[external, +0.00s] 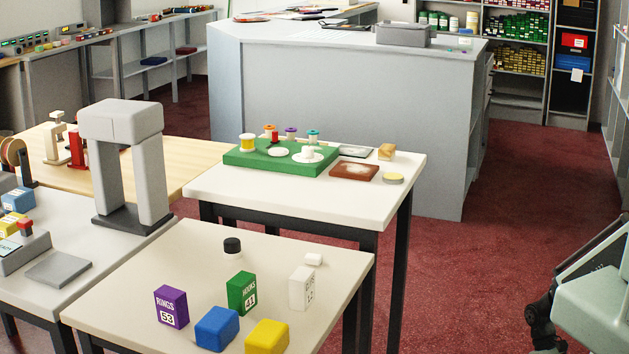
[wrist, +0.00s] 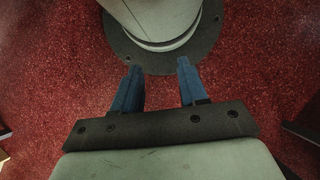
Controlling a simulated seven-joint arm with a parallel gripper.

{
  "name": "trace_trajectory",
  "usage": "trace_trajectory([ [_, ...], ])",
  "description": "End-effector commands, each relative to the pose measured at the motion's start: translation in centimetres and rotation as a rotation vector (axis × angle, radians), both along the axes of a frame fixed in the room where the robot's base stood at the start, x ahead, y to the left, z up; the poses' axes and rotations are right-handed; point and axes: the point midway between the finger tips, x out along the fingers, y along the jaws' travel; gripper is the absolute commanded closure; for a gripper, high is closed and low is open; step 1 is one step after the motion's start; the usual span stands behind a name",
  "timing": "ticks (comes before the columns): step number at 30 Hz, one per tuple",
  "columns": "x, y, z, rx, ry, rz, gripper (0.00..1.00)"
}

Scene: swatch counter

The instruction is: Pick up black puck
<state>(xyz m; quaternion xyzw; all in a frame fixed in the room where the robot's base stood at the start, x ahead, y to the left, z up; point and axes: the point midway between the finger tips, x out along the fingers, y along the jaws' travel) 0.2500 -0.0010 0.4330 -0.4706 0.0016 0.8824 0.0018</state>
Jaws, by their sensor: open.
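The fingers are out of frame in the external view, where only part of my arm (external: 600,295) shows at the right edge. The puck is not in the wrist view.
On the puck's table stand a purple box (external: 171,307), a green box (external: 242,293), a white box (external: 302,287), a blue block (external: 217,328), a yellow block (external: 267,337) and a small white piece (external: 313,259). A grey arch (external: 122,160) rises to the left.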

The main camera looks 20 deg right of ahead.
Motion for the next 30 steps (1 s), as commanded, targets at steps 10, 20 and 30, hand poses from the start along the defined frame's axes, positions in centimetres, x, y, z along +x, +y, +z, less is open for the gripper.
trace_trajectory([
  [10, 0.0, 0.0, 0.0, 0.0, 0.0, 0.0, 0.57],
  [20, 0.0, 0.0, 0.0, 0.0, 0.0, 0.0, 0.28],
  [30, 0.26, 0.28, -0.11, 0.006, 0.0, 0.011, 0.24],
])
